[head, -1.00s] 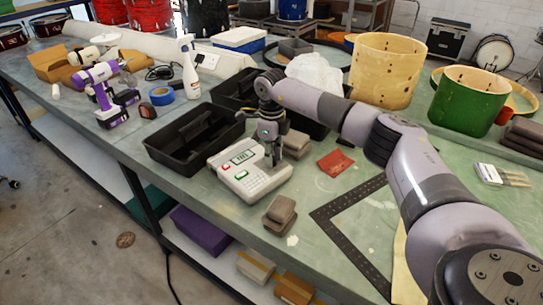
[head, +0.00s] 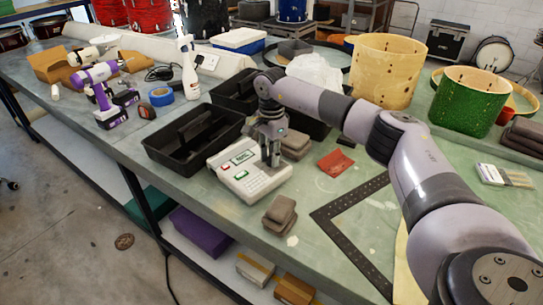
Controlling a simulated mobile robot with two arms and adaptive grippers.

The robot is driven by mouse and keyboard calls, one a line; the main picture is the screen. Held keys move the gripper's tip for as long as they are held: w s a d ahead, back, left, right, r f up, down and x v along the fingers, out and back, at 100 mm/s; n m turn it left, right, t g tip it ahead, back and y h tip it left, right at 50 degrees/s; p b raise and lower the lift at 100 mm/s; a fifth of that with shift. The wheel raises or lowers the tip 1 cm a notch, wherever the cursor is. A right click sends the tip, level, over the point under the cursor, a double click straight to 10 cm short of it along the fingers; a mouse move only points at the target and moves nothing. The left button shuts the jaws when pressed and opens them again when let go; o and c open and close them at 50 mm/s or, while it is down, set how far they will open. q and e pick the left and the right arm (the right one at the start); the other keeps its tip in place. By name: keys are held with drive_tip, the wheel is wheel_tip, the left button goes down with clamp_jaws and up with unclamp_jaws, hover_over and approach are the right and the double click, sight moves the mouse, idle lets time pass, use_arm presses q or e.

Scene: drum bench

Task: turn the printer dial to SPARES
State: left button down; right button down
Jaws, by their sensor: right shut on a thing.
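The printer (head: 243,184) is a white box with a small green display and red and green buttons, standing on the green bench top. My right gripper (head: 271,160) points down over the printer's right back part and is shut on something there. The dial is hidden by the gripper, so its position does not show. The display's lettering is too small to read with certainty. My left gripper is not in view.
A black tray (head: 194,139) stands just left of the printer. Grey-brown blocks lie behind it and a stacked pair (head: 280,214) in front. A red sandpaper sheet (head: 335,163) and a black steel square (head: 335,232) lie to the right. Drum shells stand at the back.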

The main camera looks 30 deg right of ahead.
drive_tip(key=n, duration=0.4)
drive_tip(key=shift+n, duration=0.3)
drive_tip(key=n, duration=0.3)
drive_tip(key=shift+n+b, duration=0.3)
drive_tip(key=shift+n, duration=0.1)
drive_tip(key=n, duration=0.3)
drive_tip(key=shift+n, duration=2.2)
drive_tip(key=c, duration=1.3)
unclamp_jaws()
drive_tip(key=shift+c, duration=0.2)
